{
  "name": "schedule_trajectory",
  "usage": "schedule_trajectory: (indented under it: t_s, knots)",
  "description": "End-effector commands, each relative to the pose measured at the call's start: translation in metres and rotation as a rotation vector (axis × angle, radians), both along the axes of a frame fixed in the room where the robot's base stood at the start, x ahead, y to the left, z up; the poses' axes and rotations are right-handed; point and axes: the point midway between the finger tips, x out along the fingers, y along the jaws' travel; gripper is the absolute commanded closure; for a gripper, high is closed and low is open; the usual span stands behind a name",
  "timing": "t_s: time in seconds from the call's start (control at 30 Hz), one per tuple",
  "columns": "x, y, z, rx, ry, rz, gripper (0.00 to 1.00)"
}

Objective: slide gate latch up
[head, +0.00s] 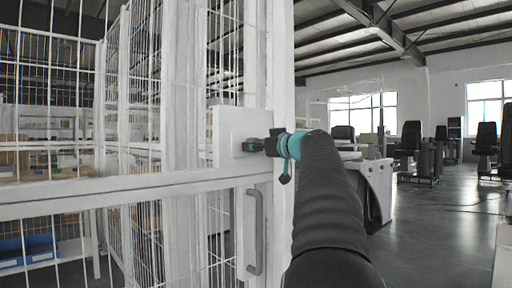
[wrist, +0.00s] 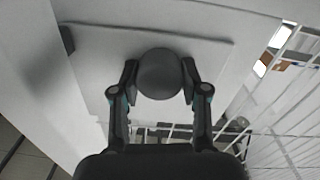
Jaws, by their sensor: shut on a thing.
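The gate latch shows as a dark round knob (wrist: 160,73) in the wrist view, in front of a pale plate (wrist: 95,55). My gripper (wrist: 160,80) has one finger on each side of the knob and is shut on it. In the head view my gripper (head: 262,146) reaches the white latch plate (head: 228,128) on the gate post. The knob is mostly hidden there by my fingers. The white mesh gate (head: 60,194) has a grey vertical pull handle (head: 255,232) below the plate.
Wire cage panels and shelves fill the left, with a blue bin (head: 27,250) low behind the mesh. A white post (head: 279,60) rises beside the plate. Open grey floor (head: 435,215) and black chairs (head: 410,138) lie to the right.

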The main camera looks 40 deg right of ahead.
Motion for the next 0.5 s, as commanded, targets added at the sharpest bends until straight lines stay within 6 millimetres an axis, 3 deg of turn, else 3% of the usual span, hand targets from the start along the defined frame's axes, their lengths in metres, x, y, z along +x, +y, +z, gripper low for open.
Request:
schedule_trajectory:
  t_s: [0.17,0.43,0.47,0.5]
  knots:
    - [0.002,0.000,0.029,0.000,-0.002,-0.001,1.00]
    - [0.001,0.000,0.031,0.001,-0.007,-0.003,1.00]
    - [0.001,0.000,0.032,0.001,-0.008,-0.004,0.50]
    - [0.001,0.000,0.032,0.001,-0.008,-0.004,0.40]
